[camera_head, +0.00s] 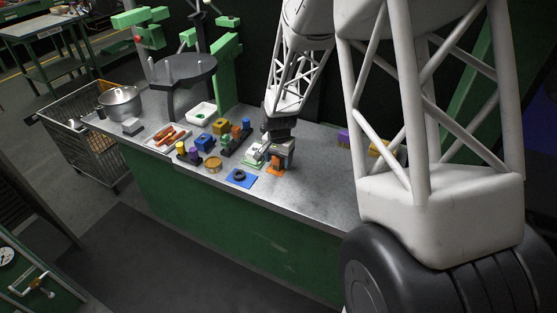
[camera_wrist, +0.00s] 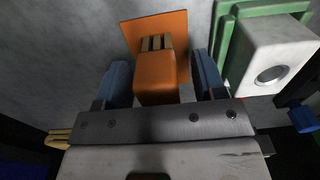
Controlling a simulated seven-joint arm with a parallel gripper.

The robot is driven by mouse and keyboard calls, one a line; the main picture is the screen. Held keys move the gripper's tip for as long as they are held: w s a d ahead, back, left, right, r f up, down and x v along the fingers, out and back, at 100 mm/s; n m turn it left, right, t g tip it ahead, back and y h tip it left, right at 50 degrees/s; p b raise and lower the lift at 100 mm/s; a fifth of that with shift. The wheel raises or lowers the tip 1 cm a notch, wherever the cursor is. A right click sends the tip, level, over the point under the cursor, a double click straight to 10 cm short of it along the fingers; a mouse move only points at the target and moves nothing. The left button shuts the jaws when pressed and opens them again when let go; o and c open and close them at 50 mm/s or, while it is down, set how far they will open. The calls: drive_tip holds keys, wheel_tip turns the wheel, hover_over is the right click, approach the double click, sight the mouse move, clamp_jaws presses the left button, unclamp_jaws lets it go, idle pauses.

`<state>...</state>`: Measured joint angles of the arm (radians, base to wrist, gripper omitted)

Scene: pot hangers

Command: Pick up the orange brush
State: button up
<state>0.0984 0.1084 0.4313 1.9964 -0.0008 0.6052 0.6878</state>
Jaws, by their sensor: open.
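The orange brush (camera_wrist: 156,82) is a blocky orange piece with tan strips at its far end, over a flat orange square (camera_wrist: 176,22). In the wrist view it lies between the two blue fingers of my gripper (camera_wrist: 160,78), with a gap on each side. My gripper is open and holds nothing. In the head view my gripper (camera_head: 278,148) points down over the table, and orange (camera_head: 277,166) shows just beneath it. The gripper hides part of that spot, so I cannot tell there which part is the brush.
A green-framed white block with a round recess (camera_wrist: 270,60) stands close right of my right finger. On the metal table (camera_head: 310,190), a blue mat (camera_head: 234,183) with a black ring, a tan round container (camera_head: 213,164) and several coloured blocks stand left of my gripper. The front right is clear.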

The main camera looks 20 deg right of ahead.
idle(0.3)
drive_tip(key=c, duration=1)
drive_tip(key=shift+r, duration=0.1)
drive_tip(key=shift+c, duration=0.2)
drive_tip(key=shift+r, duration=0.75)
wheel_tip(320, 180, up, 2)
drive_tip(key=shift+r, duration=0.1)
drive_tip(key=s, duration=0.5)
drive_tip(key=s+a, duration=0.1)
drive_tip(key=s, duration=0.4)
drive_tip(key=s+r, duration=0.1)
drive_tip(key=s, duration=0.5)
drive_tip(key=shift+a, duration=0.3)
